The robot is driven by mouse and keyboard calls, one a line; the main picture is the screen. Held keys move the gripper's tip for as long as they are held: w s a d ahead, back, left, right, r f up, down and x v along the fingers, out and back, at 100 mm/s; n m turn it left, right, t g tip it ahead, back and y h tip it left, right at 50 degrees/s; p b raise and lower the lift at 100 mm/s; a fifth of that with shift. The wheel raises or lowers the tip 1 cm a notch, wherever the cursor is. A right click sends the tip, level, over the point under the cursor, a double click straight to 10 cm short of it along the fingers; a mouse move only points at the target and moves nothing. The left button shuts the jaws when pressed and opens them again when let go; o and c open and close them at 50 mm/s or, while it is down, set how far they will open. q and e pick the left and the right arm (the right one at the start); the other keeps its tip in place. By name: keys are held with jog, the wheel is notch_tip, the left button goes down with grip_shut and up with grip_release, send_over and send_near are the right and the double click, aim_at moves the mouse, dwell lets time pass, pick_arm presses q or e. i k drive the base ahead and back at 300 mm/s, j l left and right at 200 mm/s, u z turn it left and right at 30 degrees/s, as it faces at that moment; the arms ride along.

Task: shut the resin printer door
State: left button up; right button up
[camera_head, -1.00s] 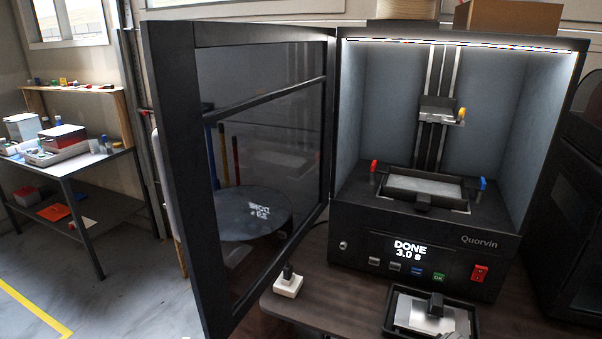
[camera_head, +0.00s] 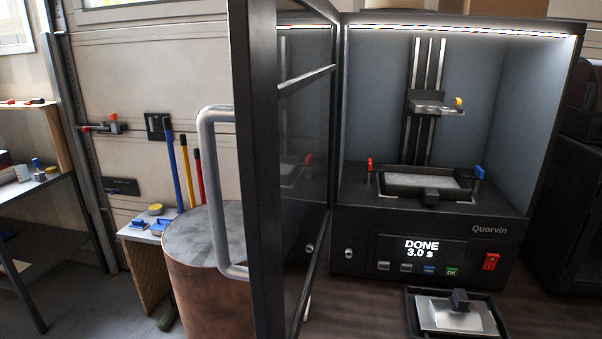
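The resin printer (camera_head: 400,225) stands on a dark brown table with its lit chamber facing me. Its screen reads "DONE 3.0 s". The printer door (camera_head: 262,180) is a dark framed panel with a dark see-through pane, standing open. It is hinged at the printer's left side and swung out toward me. A pale grey bar handle (camera_head: 219,195) is on the door's outer face, to the left. Inside the chamber are a build plate (camera_head: 436,106) and a resin vat (camera_head: 428,184). Neither of my grippers is in view.
A dark tray (camera_head: 455,312) with a metal plate lies on the table before the printer, right of the door. A copper-coloured drum (camera_head: 200,270) stands left, behind the handle. Another dark machine (camera_head: 560,200) stands close on the right.

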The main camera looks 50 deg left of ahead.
aim_at(284, 54)
jog(key=k+j, duration=0.15)
jog(key=j, duration=0.2)
jog(key=k+j+u, duration=0.1)
jog(key=j, duration=0.25)
jog(key=k+j, duration=0.15)
jog(key=j, duration=0.2)
jog(key=k+j+u, duration=0.1)
jog(key=j, duration=0.25)
jog(key=k+j, duration=0.1)
jog(key=j, duration=0.25)
jog(key=k+u, duration=0.05)
